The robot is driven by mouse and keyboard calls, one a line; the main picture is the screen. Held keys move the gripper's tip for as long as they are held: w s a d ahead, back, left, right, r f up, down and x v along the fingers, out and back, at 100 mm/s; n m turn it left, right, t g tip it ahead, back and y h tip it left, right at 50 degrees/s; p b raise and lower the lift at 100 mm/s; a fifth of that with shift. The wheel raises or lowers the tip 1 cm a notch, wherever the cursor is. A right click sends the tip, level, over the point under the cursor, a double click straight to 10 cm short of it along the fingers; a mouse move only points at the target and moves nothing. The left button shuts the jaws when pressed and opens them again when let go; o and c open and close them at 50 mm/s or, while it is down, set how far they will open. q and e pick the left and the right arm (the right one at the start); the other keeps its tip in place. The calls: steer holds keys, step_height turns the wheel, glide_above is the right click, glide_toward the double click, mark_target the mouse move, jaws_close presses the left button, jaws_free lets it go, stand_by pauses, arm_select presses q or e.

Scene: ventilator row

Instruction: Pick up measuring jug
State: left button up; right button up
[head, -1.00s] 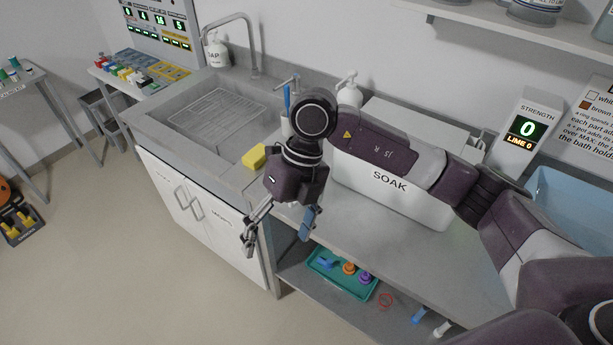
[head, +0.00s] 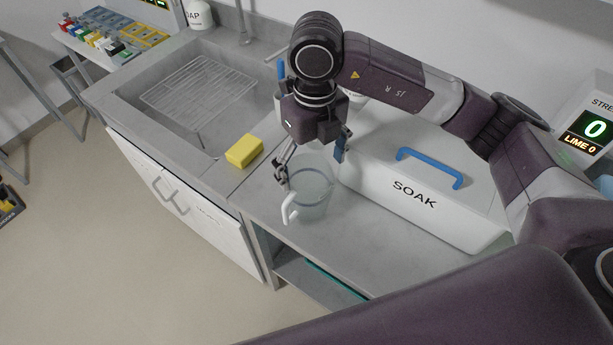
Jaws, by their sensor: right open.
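The measuring jug (head: 313,194) is a clear, see-through vessel with a white handle. It stands on the grey counter, left of the white SOAK box, with its handle towards the front left. My right gripper (head: 312,162) is open just above and behind the jug, its fingers spread to either side near the rim. I cannot tell whether the fingers touch the jug. My left gripper is not in view.
The white SOAK box (head: 415,200) with a blue handle stands close on the right. A yellow sponge (head: 244,151) lies near the sink (head: 167,125) with its wire rack. The counter's front edge (head: 322,262) is near the jug.

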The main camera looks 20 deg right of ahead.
mark_target(309, 188)
steer(key=f+p, duration=0.1)
steer(key=f, duration=0.1)
steer(key=f+p, duration=0.1)
steer(key=f, duration=0.1)
steer(key=f+p, duration=0.1)
steer(key=f, duration=0.1)
steer(key=shift+a+f, duration=0.3)
steer(key=shift+f, duration=0.65)
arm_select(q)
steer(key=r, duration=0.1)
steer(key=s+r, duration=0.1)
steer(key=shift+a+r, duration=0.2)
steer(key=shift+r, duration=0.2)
arm_select(e)
steer(key=shift+w, duration=0.1)
steer(key=c, duration=1.3)
steer(key=shift+r, duration=0.15)
